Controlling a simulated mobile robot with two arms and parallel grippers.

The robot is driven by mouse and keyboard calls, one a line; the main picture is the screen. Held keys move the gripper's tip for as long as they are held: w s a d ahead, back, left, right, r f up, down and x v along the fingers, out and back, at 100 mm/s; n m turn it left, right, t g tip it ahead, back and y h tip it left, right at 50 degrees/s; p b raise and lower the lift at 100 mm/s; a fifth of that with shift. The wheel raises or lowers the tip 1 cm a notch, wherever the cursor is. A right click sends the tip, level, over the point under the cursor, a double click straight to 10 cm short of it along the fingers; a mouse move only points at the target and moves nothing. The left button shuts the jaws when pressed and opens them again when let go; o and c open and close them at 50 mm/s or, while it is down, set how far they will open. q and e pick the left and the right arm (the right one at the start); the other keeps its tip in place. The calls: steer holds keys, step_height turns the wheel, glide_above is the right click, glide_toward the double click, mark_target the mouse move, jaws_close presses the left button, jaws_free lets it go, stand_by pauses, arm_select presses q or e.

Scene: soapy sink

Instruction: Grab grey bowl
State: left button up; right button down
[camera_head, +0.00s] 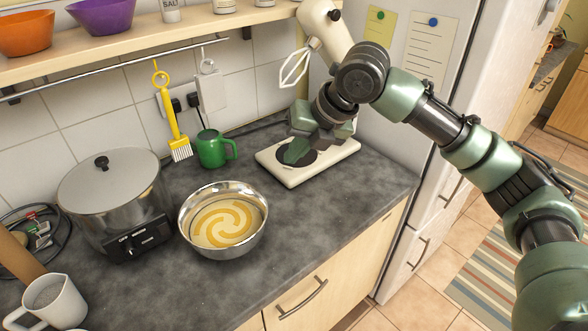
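The grey metal bowl (261,222) stands upright on the dark countertop, left of the mixer, with a yellow and cream swirled mixture inside. My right arm comes in from the right, and its gripper (301,148) points down over the dark round plate of the white mixer base (284,178). This gripper is behind and to the right of the bowl, clearly apart from it. Its fingers are small and partly overlapped, so I cannot tell whether they are open or shut. My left gripper does not show.
A pot with a lid (108,180) stands left of the bowl. A green mug (211,149) is behind it. The raised mixer head with whisk (296,67) is above my gripper. A white cup (47,303) is at lower left. Counter is clear in front and right of the bowl.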

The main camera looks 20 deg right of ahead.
steer(key=shift+r, duration=0.25)
steer(key=c, duration=2.2)
jaws_free()
steer(key=shift+c, duration=2.2)
jaws_free()
